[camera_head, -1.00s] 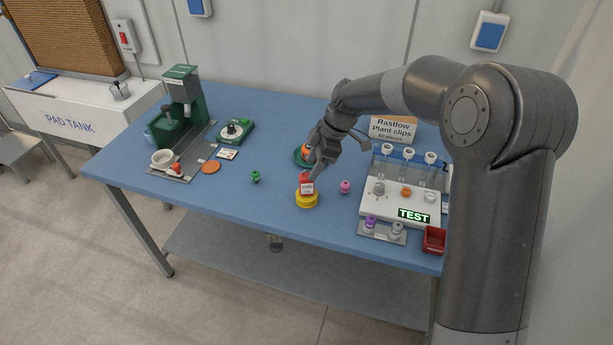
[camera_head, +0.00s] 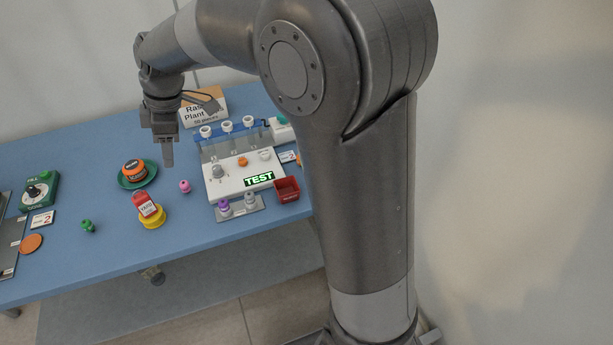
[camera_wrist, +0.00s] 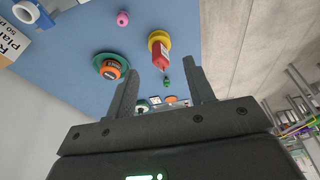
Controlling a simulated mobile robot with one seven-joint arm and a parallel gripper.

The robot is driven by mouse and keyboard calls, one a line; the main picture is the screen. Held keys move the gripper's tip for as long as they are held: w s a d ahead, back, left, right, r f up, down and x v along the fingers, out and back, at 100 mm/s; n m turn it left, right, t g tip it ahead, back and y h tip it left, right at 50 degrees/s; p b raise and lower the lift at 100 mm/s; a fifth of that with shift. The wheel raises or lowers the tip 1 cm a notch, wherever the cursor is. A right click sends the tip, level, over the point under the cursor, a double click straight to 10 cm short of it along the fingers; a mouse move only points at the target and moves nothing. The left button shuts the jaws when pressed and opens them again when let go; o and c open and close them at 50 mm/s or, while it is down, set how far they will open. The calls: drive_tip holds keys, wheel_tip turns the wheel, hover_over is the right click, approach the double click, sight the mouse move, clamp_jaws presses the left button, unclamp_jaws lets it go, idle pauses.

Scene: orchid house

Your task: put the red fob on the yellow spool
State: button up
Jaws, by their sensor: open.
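The red fob (camera_head: 142,198) with a white label rests on the yellow spool (camera_head: 154,219), which stands near the front edge of the blue table. In the wrist view the red fob (camera_wrist: 161,58) sits against the yellow spool (camera_wrist: 159,37), apart from my fingers. My gripper (camera_head: 168,158) is above the table, behind and to the right of the spool, and holds nothing. In the wrist view my gripper (camera_wrist: 164,88) shows two spread fingers with an empty gap.
A green dish (camera_head: 128,181) with an orange-and-black tin (camera_head: 134,170) lies behind the spool. A pink piece (camera_head: 185,186) is to its right, a green piece (camera_head: 87,226) to its left. The white test rack (camera_head: 236,180) and red bin (camera_head: 286,190) stand right.

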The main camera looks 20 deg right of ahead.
drive_tip(key=s+d+r+m+t+h, duration=0.1)
drive_tip(key=s+d+r+m+t, duration=0.15)
drive_tip(key=s+d+m, duration=0.35)
drive_tip(key=s+d+r+m+t+h, duration=0.1)
drive_tip(key=s+d+r+m, duration=0.25)
drive_tip(key=s+d, duration=0.4)
drive_tip(key=s+d+f+m+t+h, duration=0.1)
drive_tip(key=s+d+m+t, duration=0.1)
drive_tip(key=s+d+m, duration=0.6)
drive_tip(key=shift+s+d, duration=0.8)
drive_tip(key=shift+s, duration=0.25)
